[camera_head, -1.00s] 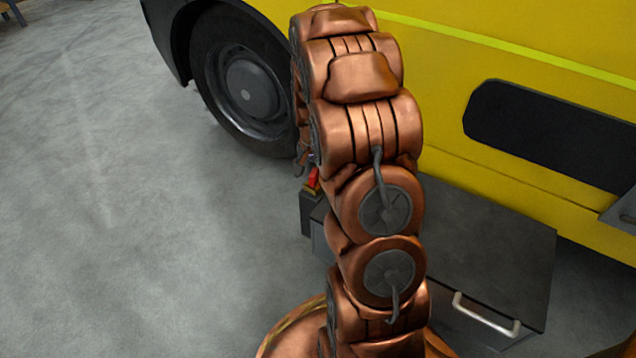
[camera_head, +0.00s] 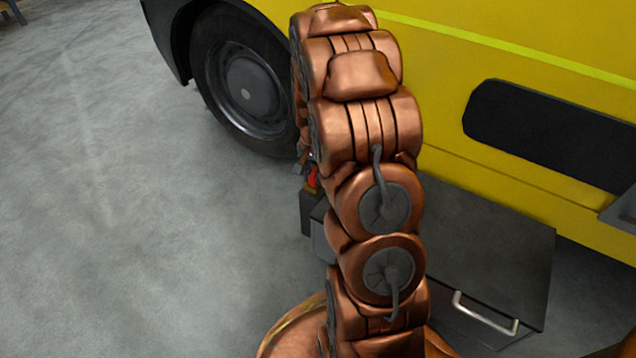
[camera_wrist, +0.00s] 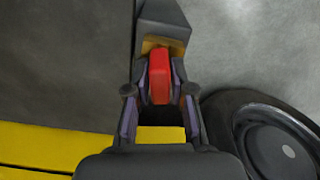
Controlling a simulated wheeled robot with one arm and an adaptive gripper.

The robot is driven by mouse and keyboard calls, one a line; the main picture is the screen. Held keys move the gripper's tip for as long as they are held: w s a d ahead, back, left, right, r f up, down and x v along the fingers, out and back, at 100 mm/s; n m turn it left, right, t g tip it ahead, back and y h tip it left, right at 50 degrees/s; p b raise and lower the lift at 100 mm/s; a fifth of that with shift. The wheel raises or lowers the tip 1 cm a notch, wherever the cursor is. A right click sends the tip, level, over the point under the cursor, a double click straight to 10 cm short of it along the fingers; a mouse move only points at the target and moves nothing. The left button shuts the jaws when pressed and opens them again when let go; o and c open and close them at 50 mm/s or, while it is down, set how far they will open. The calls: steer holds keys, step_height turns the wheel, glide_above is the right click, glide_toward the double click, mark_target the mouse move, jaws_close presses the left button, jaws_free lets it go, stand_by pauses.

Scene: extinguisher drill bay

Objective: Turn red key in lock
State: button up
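The red key (camera_wrist: 160,76) stands in the lock, a dark block (camera_wrist: 163,22) with a brass-coloured face (camera_wrist: 153,46), in the wrist view. My gripper (camera_wrist: 161,82) has one finger on each side of the key, and the fingertips appear to touch it. The key looks slightly tilted in the wrist view. In the head view only a small red part of the key (camera_head: 312,181) shows left of my arm, above the dark lock block (camera_head: 309,215). My arm hides most of the gripper there.
A dark cabinet (camera_head: 500,240) with a metal handle (camera_head: 486,314) stands right of my arm. Behind it is a yellow vehicle (camera_head: 450,60) with a black wheel (camera_head: 245,90), which is also close in the wrist view (camera_wrist: 275,140). The grey floor at left is clear.

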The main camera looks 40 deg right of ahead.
jaws_close()
steer(key=shift+r+m+p, duration=0.1)
steer(key=shift+m+p, duration=1.35)
steer(key=shift+m, duration=0.65)
